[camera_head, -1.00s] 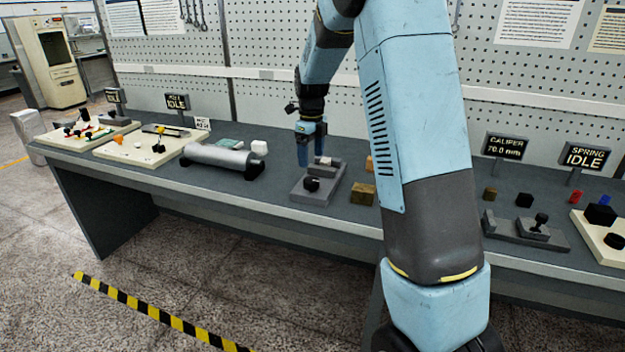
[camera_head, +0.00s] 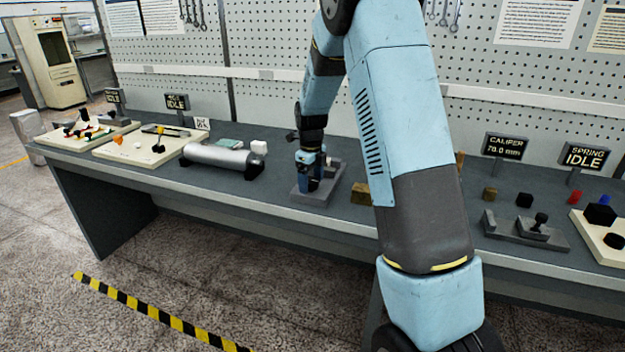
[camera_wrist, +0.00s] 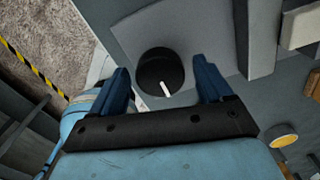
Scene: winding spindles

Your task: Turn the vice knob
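The vice knob (camera_wrist: 160,70) is a round black knob with a white pointer mark, on the grey vice base (camera_wrist: 135,30) in the wrist view. My gripper (camera_wrist: 165,80) is open, with one blue finger on the left of the knob and one on the right. Gaps show between the knob and both fingers, wider on the right. In the head view my gripper (camera_head: 310,183) is over the front part of the vice base (camera_head: 325,192) and hides the knob. A grey vice jaw (camera_wrist: 262,35) shows to the right of the knob in the wrist view.
A brass-coloured block (camera_head: 362,194) sits close to the right of the vice. A grey cylinder (camera_head: 222,159) lies to the left on the bench (camera_head: 250,200). A caliper sign (camera_head: 505,146) and a spring sign (camera_head: 584,156) stand further right.

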